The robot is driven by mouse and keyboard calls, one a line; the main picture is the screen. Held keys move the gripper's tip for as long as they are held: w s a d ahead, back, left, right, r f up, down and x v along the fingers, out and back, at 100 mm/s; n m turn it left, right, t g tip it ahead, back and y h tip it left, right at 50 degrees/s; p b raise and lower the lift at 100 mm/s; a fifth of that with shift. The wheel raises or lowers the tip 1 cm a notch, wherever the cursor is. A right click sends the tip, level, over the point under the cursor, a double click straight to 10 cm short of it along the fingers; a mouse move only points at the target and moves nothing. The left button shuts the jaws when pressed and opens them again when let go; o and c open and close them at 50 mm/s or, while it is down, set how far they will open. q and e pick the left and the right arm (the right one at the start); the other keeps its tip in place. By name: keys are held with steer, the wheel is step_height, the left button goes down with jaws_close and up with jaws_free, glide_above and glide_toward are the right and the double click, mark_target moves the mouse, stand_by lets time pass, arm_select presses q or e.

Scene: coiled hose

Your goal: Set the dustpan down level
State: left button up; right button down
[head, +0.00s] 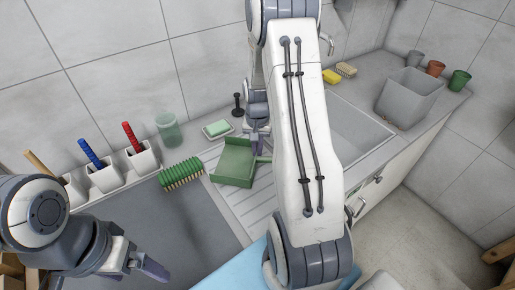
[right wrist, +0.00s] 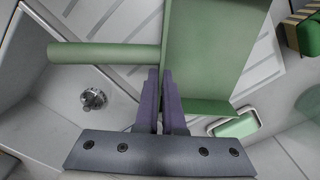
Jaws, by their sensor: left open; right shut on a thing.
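The green dustpan (head: 234,163) is over the ribbed draining board (head: 262,197) in the head view, its open pan towards me. I cannot tell whether it touches the board or is fully level. My right arm hides part of the board and sink. My left gripper (head: 150,267) is open and empty at lower left, over the dark grey counter.
A green brush (head: 181,173) lies left of the dustpan, and a soap dish (head: 218,129) with green soap sits behind it. A dark plunger-like item (head: 238,104) and a glass (head: 168,130) stand near the wall. The sink (head: 350,127) is right; a grey bin (head: 408,97) stands beyond.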

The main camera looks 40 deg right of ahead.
steer(key=shift+f+b, duration=0.45)
steer(key=shift+f, duration=0.15)
stand_by(0.4)
steer(key=c, duration=0.9)
jaws_free()
steer(key=shift+c, duration=0.2)
step_height(320, 180, up, 11)
steer(key=shift+f+b, duration=0.2)
steer(key=shift+b, duration=0.3)
steer(key=s+a+r+n, duration=0.2)
steer(key=a+n, duration=0.2)
steer(key=a, duration=0.6)
steer(key=s+a+r+n, duration=0.2)
steer(key=a+n, duration=0.1)
steer(key=a, duration=0.7)
steer(key=s+a+n, duration=0.5)
steer(key=s, duration=0.3)
steer(key=s+a+n+y, duration=0.1)
steer(key=s+a+n, duration=0.3)
steer(key=s, duration=0.5)
steer(key=shift+a+r+n, duration=0.35)
steer(key=shift+a+n, duration=0.05)
steer(key=shift+a, duration=0.8)
